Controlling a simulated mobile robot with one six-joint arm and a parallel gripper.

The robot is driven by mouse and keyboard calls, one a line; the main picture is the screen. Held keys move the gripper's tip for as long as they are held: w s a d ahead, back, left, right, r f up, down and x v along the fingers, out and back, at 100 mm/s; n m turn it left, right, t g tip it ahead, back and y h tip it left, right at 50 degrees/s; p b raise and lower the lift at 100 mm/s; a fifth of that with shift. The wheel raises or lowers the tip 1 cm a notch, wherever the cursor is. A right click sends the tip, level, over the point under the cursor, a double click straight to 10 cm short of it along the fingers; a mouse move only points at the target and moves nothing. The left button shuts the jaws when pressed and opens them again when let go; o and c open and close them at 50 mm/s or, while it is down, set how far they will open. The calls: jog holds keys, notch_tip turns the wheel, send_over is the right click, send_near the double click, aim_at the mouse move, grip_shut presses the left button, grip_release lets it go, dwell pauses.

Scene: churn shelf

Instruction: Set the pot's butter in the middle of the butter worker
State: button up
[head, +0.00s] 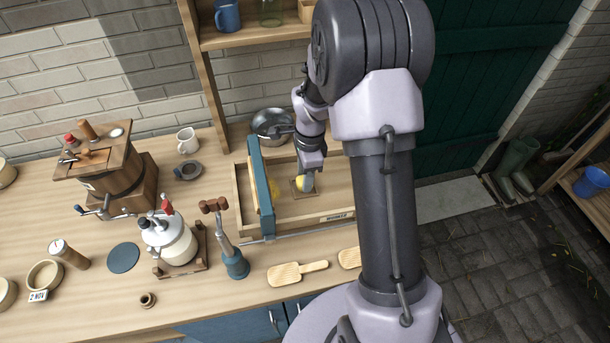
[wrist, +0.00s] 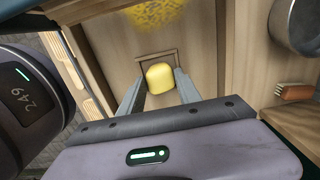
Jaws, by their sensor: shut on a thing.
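A yellow lump of butter (head: 304,183) is between the two fingers of my gripper (wrist: 157,84), which is shut on it. The lump also shows in the wrist view (wrist: 160,76). It is over a small square outline (wrist: 172,53) on the floor of the butter worker (head: 327,205), a shallow wooden tray with a blue crossbar (head: 263,190) left of the lump. I cannot tell whether the lump touches the floor. A speckled yellow patch (wrist: 158,14) lies on the tray floor, apart from the lump.
A metal bowl (head: 271,123) stands behind the tray. A white-and-grey pot (head: 170,240) and a blue-based press (head: 235,262) stand left of it. Wooden paddles (head: 296,272) lie at the front edge. The tray's right part is partly hidden by my arm.

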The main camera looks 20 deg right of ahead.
jog(key=o, duration=1.3)
jog(key=shift+o, duration=0.2)
jog(key=c, duration=0.4)
jog(key=shift+r, duration=0.1)
jog(key=shift+d+r+p, duration=0.2)
jog(key=shift+r+p, duration=1.95)
jog(key=shift+r, duration=0.95)
